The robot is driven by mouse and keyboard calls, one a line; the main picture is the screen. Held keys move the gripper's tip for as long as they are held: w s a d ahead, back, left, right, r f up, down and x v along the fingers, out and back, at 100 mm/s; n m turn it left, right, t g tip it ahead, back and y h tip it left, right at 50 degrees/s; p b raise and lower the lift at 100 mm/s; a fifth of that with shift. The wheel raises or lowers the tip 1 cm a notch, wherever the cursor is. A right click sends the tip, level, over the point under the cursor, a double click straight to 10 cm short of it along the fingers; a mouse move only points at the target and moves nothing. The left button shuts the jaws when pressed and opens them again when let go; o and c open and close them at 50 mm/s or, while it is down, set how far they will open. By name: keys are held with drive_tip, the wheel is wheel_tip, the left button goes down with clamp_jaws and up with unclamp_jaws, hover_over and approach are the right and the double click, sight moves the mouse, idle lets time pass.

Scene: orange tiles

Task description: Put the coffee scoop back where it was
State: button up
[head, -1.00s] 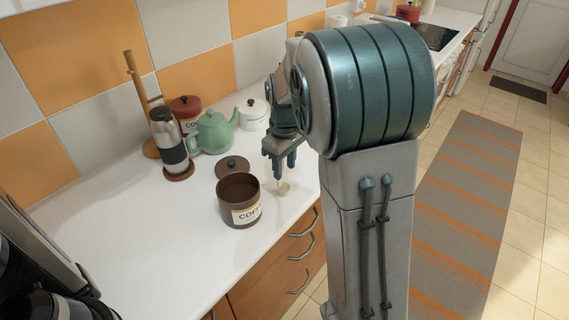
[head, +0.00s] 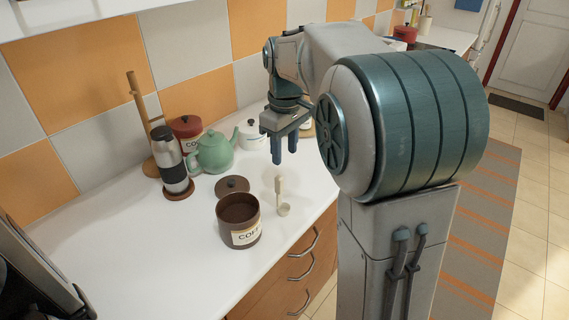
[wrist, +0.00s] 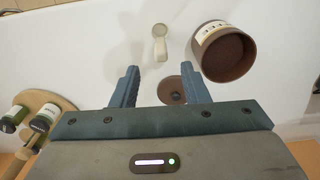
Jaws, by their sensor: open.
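The coffee scoop (head: 281,197) is a pale, light-coloured scoop on the white counter, just right of the open brown coffee canister (head: 238,236). In the wrist view the scoop (wrist: 160,42) lies ahead of the fingers, beside the canister (wrist: 226,62). The canister's brown lid (head: 232,185) lies flat on the counter behind it, and shows between the fingertips in the wrist view (wrist: 172,91). My gripper (head: 284,150) is open and empty, raised above the counter behind the scoop. In the wrist view its two fingers (wrist: 160,76) are spread with nothing between them.
A green teapot (head: 213,153), a red coffee canister (head: 187,130), a steel press (head: 170,160) and a white pot (head: 252,136) stand along the back wall. A wooden stand (head: 143,115) is behind the press. The front counter (head: 150,270) left of the open canister is clear.

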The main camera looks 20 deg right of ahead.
drive_tip(key=s+f+m+t, duration=0.1)
drive_tip(key=s+f+m, duration=0.2)
drive_tip(key=s, duration=0.7)
drive_tip(key=s+f+m+t, duration=0.1)
drive_tip(key=s+f+m, duration=0.2)
drive_tip(key=s, duration=0.7)
drive_tip(key=shift+s+m+t, duration=0.4)
drive_tip(key=shift+m, duration=0.2)
drive_tip(key=shift+a, duration=0.15)
drive_tip(key=shift+c, duration=0.5)
drive_tip(key=shift+a, duration=0.1)
